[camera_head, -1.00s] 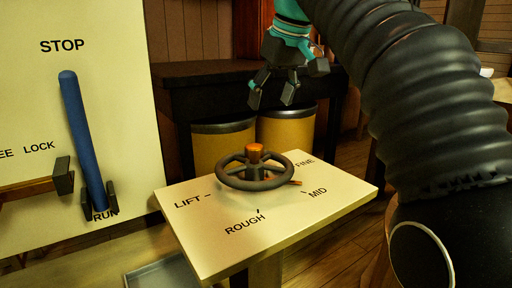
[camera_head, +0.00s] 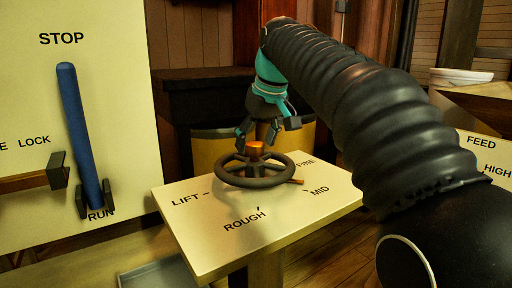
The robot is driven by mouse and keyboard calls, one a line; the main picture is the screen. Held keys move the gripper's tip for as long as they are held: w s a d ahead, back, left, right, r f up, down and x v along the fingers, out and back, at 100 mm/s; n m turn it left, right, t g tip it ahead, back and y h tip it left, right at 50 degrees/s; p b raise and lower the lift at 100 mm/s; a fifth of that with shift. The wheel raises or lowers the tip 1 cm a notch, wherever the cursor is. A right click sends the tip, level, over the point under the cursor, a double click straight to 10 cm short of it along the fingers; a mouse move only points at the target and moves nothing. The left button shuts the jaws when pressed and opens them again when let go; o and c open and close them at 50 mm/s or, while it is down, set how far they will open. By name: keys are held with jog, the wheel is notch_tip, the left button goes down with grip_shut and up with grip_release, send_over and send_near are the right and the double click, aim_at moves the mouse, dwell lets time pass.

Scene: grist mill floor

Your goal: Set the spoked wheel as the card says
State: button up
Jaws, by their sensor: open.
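The dark spoked wheel (camera_head: 238,178) lies flat on a pale tilted board (camera_head: 225,255), with an orange-topped hub (camera_head: 256,149) at its centre. The board is lettered LIFT, ROUGH, MID and FINE around the wheel. A small orange-brown pointer (camera_head: 297,181) sticks out at the wheel's right side, between FINE and MID. My gripper (camera_head: 268,137) is open and empty. It hangs just above or behind the hub, fingers pointing down; I cannot tell whether it touches. No card with a setting is readable in view.
A pale panel at left holds a blue lever (camera_head: 81,135) between STOP and RUN, its lower end at RUN. A wooden bar (camera_head: 28,182) sits under LOCK. Yellow drums (camera_head: 207,148) stand behind the wheel. Another board (camera_head: 490,155) at right reads FEED and HIGH.

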jog(key=shift+w+a+f, duration=0.1)
jog(key=shift+w+f, duration=0.05)
jog(key=shift+f, duration=0.25)
grip_shut()
